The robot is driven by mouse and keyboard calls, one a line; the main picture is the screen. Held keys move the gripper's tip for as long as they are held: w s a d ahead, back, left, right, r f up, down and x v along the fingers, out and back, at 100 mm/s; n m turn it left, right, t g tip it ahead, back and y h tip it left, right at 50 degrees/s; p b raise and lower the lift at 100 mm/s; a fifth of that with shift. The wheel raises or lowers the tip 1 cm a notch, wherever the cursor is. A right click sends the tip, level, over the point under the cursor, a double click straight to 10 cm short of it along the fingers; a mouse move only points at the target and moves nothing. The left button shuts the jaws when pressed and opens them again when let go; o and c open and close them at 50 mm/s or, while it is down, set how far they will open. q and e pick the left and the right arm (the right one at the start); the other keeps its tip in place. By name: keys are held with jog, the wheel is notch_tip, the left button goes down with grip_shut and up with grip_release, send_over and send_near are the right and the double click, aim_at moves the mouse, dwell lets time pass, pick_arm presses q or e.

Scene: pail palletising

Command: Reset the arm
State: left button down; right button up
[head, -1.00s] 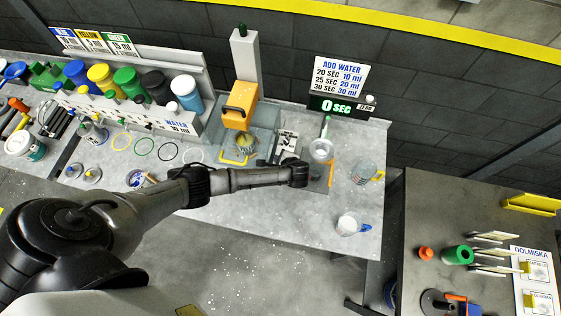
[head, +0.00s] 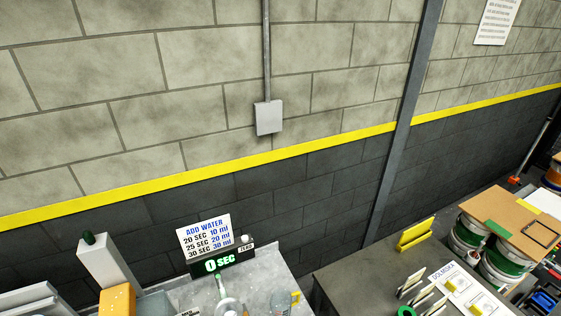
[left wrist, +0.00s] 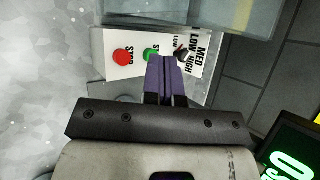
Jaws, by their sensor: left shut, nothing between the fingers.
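My left gripper (left wrist: 165,65) shows only in the left wrist view. Its purple fingers are together and empty. They are in front of a white control panel (left wrist: 110,68) with a red button (left wrist: 123,57), a green button (left wrist: 150,55) and a dark knob (left wrist: 181,53) marked low, med and high. The fingertips overlap the panel in the picture; I cannot tell whether they touch it. No arm shows in the head view, and my right gripper is in neither view.
In the head view, a bench (head: 262,278) holds an orange machine (head: 118,300), an "ADD WATER" sign (head: 205,236) and a timer (head: 222,262) reading 0 SEC. A darker table (head: 345,277) stands right. Pails (head: 467,235) stand at far right.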

pick_arm(q)
jog(key=w+d+r+n+t+h, duration=0.25)
jog(key=d+r, duration=0.35)
jog(key=r, duration=0.3)
jog(key=w+d+r+n+t+h, duration=0.1)
jog(key=d+r+h, duration=0.2)
jog(key=d+r, duration=0.4)
jog(key=s+r+n+t+h+p, duration=0.1)
jog(key=s+r+n+h, duration=0.2)
jog(key=r, duration=0.5)
jog(key=s+a+r+n+p, duration=0.1)
jog(key=s+a+r+p, duration=0.15)
jog(key=s, duration=0.95)
jog(key=s+a+f+g, duration=0.1)
jog(key=s+f+g, duration=0.1)
jog(key=s, duration=0.5)
jog(key=s+a+f+n+g, duration=0.1)
jog(key=s+f, duration=0.4)
jog(key=s, duration=0.3)
jog(key=shift+g, duration=0.35)
jog(key=shift+n, duration=0.25)
jog(key=shift+w, duration=0.1)
